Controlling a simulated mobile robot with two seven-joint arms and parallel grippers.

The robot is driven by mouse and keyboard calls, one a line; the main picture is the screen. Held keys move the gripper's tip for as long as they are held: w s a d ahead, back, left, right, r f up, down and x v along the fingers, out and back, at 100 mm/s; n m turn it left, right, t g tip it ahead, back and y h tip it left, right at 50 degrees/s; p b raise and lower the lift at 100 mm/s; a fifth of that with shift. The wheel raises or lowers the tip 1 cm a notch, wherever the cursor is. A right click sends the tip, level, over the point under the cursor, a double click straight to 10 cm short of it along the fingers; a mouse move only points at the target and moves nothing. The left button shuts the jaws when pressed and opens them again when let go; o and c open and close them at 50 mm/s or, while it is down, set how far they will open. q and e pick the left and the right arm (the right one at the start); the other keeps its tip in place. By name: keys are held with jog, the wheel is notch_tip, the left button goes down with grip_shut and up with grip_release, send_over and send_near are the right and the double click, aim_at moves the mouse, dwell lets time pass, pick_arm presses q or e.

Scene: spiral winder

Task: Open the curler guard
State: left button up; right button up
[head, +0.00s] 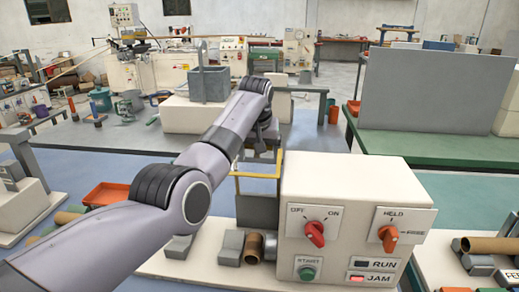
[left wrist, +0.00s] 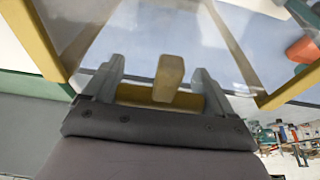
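The curler guard (head: 257,175) shows in the head view as a yellow frame left of the cream control box, partly hidden behind my left arm. In the left wrist view the guard (left wrist: 33,38) is a yellow frame around a clear panel. Its tan, block-like handle (left wrist: 168,78) stands on a yellow bar. My left gripper (left wrist: 158,85) is open, with one finger on each side of the handle and a visible gap to each. In the head view my left gripper (head: 266,143) is above the guard, its fingertips hard to make out. My right gripper is not in view.
The cream control box (head: 340,210) stands close right of the guard, with red and orange knobs, a green button and RUN and JAM lamps. Tube pieces (head: 254,247) lie at its left. A grey panel (head: 420,85) stands on a green table. An orange tray (head: 107,194) is at the left.

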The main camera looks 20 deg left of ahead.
pick_arm(q)
jog(key=shift+w, duration=0.1)
jog(key=shift+r, duration=0.15)
jog(key=shift+b+v, duration=0.7)
jog(key=shift+v, duration=2.75)
